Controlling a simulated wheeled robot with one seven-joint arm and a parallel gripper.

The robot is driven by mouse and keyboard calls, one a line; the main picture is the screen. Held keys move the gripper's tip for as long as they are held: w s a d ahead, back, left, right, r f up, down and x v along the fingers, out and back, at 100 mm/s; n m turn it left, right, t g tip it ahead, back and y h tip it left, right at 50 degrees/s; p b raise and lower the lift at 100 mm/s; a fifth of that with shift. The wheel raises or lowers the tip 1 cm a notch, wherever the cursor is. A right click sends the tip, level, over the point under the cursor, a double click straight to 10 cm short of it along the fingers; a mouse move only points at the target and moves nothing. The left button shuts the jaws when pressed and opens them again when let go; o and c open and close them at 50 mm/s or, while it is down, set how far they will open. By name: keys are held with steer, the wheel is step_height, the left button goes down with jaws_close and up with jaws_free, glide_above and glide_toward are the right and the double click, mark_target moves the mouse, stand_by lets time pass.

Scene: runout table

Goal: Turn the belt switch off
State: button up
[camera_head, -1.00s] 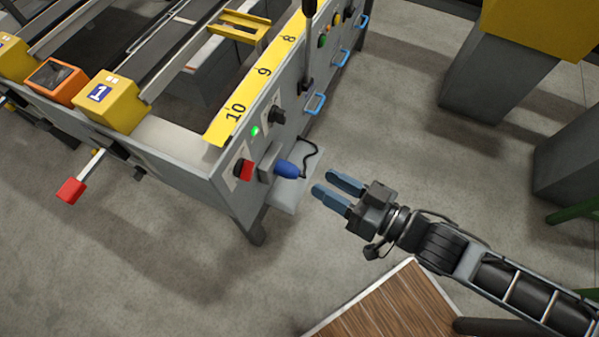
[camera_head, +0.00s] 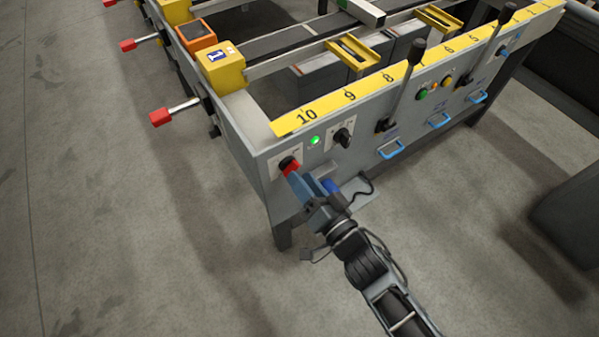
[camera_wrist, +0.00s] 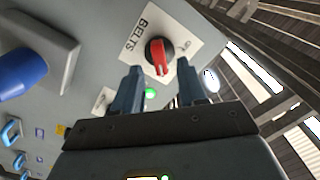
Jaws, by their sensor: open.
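The belt switch is a red rotary knob on a black base, on a white plate on the grey end panel. In the wrist view the red knob (camera_wrist: 160,54) sits beside the printed word "BELTS". In the head view the belt switch (camera_head: 290,166) is just beyond the fingertips of my gripper (camera_head: 303,180). My gripper (camera_wrist: 158,72) is open and faces the panel, with the knob showing between its two blue fingertips. The knob does not look gripped; I cannot tell whether a finger touches it.
A green light (camera_head: 315,141) and a black knob (camera_head: 343,137) are right of the switch. A blue plug (camera_wrist: 22,73) is close beside my fingers, above a small shelf (camera_head: 362,192) with a black cable. Black levers and blue handles (camera_head: 391,149) line the panel farther right.

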mark_target(290, 168)
steer(key=shift+x, duration=1.45)
jaws_close()
